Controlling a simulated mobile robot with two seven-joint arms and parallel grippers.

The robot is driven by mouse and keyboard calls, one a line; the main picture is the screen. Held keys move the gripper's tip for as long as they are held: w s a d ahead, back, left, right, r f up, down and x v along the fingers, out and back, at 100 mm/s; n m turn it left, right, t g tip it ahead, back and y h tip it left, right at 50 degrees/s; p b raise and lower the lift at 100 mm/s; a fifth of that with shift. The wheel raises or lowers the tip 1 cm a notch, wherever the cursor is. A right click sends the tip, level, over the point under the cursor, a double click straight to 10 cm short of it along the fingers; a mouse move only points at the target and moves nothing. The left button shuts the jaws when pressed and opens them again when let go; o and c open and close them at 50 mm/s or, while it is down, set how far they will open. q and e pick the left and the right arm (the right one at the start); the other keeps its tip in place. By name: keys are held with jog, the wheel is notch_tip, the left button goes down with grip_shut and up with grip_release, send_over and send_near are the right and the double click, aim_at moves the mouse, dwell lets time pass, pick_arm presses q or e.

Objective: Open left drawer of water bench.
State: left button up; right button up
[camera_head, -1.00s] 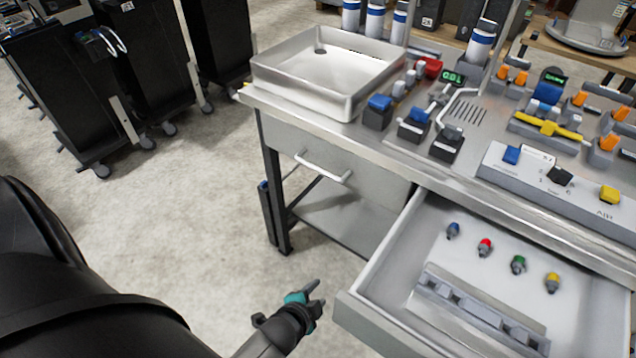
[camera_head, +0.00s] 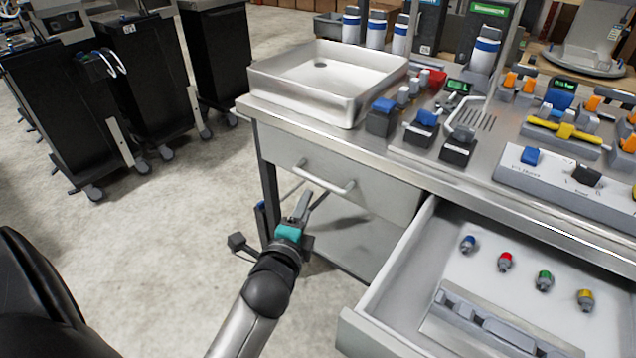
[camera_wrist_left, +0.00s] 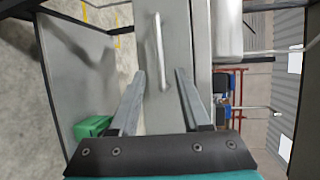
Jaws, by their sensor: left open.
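The left drawer (camera_head: 350,166) of the steel water bench (camera_head: 262,108) is shut, with a pale bar handle (camera_head: 322,181) across its front. The handle also shows in the left wrist view (camera_wrist_left: 158,50), beyond and between the fingertips. My left gripper (camera_head: 308,200) is open and empty, just below and in front of the handle in the head view; its two fingers (camera_wrist_left: 160,78) point at the drawer front. Whether a finger touches the handle cannot be told. My right gripper is not in view.
The right drawer (camera_head: 380,328) stands open, with small coloured fittings (camera_head: 504,262) inside, close to the right of my left arm. A sink basin (camera_head: 325,80) and valves (camera_head: 425,125) sit on top. Black carts (camera_head: 130,90) stand at the back left; the floor between is clear.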

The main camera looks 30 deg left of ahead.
aim_at(318, 182)
pick_arm(q)
jog(key=b+x, duration=0.3)
jog(key=x, duration=0.7)
jog(key=shift+f, duration=0.1)
jog(key=shift+b+x, duration=0.35)
jog(key=shift+x, duration=0.5)
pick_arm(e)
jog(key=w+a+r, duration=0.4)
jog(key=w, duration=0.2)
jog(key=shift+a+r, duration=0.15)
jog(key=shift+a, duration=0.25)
pick_arm(q)
grip_shut()
